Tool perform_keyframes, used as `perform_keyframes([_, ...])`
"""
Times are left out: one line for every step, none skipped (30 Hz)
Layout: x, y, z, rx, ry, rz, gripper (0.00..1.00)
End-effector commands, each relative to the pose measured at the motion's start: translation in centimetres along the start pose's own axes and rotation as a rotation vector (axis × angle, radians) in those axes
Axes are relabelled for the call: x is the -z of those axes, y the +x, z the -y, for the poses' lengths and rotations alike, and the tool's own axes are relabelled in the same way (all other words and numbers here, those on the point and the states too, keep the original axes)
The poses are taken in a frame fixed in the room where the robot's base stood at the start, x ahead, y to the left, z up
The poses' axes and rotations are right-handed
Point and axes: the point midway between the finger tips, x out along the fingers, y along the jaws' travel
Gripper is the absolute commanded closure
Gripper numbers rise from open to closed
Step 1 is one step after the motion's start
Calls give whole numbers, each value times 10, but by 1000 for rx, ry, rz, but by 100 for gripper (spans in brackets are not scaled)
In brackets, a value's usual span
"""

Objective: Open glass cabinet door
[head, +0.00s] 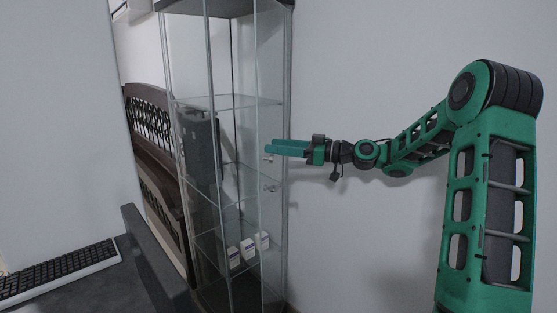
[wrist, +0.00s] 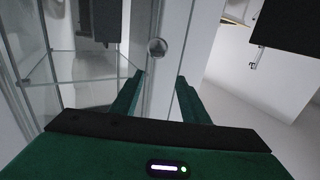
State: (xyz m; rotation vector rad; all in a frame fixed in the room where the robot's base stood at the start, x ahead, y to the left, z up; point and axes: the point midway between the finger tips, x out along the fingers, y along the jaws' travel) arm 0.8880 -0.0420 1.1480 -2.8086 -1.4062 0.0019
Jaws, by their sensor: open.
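The tall glass cabinet (head: 242,70) stands against the wall in the head view, with a dark top, metal edges and glass shelves. I cannot tell for sure which pane is the door or whether it stands ajar. Small metal fittings show on its right part, one (head: 268,158) just below my fingertips. My gripper (head: 267,147) reaches in from the right, level with the cabinet's middle. In the wrist view my gripper (wrist: 160,78) is open and empty, its fingers apart. A round metal knob or lock (wrist: 157,46) shows ahead, between the finger lines. Contact is not visible.
White boxes (head: 247,249) stand on a low shelf in the cabinet. A desk (head: 90,290) with a keyboard (head: 57,269) is at the lower left. A dark wooden bench (head: 150,150) stands left of the cabinet. The wall (head: 365,70) right of it is bare.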

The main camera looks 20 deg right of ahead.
Motion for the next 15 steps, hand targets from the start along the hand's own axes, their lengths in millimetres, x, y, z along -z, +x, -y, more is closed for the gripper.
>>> perform_keyframes([6, 6, 12, 4, -1, 1, 59])
perform_keyframes([9, 8, 17, 4, -1, 1, 59])
perform_keyframes([14, 11, 23, 5, 0, 1, 59])
perform_keyframes([17, 14, 28, 4, -1, 1, 59])
perform_keyframes([20, 16, 33, 4, -1, 0, 59])
perform_keyframes([24, 19, 39, 4, -2, 1, 59])
perform_keyframes([27, 21, 44, 4, -1, 1, 59])
perform_keyframes([31, 23, 49, 4, -2, 1, 59])
perform_keyframes([35, 26, 55, 4, -1, 0, 59])
perform_keyframes([38, 29, 60, 4, -1, 0, 59])
perform_keyframes([41, 31, 64, 5, -2, 1, 59])
perform_keyframes([44, 33, 70, 4, -2, 1, 59])
perform_keyframes([47, 35, 73, 3, -2, 1, 59])
perform_keyframes([49, 37, 77, 3, -1, 0, 59])
perform_keyframes([52, 39, 81, 3, -1, 0, 59])
